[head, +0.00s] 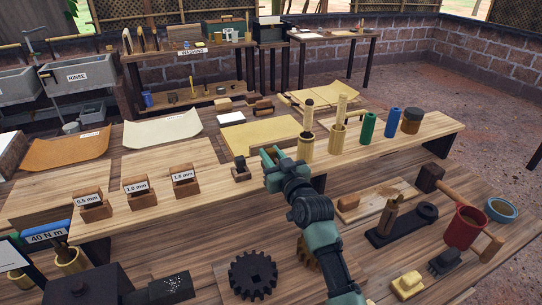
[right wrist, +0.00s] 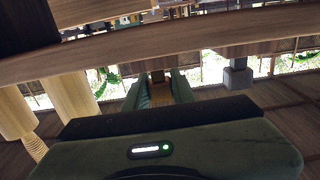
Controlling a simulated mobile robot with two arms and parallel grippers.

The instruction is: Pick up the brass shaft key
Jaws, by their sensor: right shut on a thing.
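My right gripper (head: 270,155) is over the long wooden bench, just right of a small dark wooden stand (head: 240,172). Its green fingers are shut on a small tan-brown thing (right wrist: 160,94), which shows between the fingertips in the right wrist view. The fingers hide most of it in the head view, and I cannot tell for sure whether it is the brass shaft key. No other brass key can be made out clearly. My left gripper is not in view.
Thickness blocks (head: 184,181) stand left on the bench. Brass cylinders (head: 306,148), a green roller (head: 368,127) and a blue roller (head: 392,122) stand right of my gripper. A dark gear (head: 253,274) and a red pot (head: 465,228) are on the nearer table.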

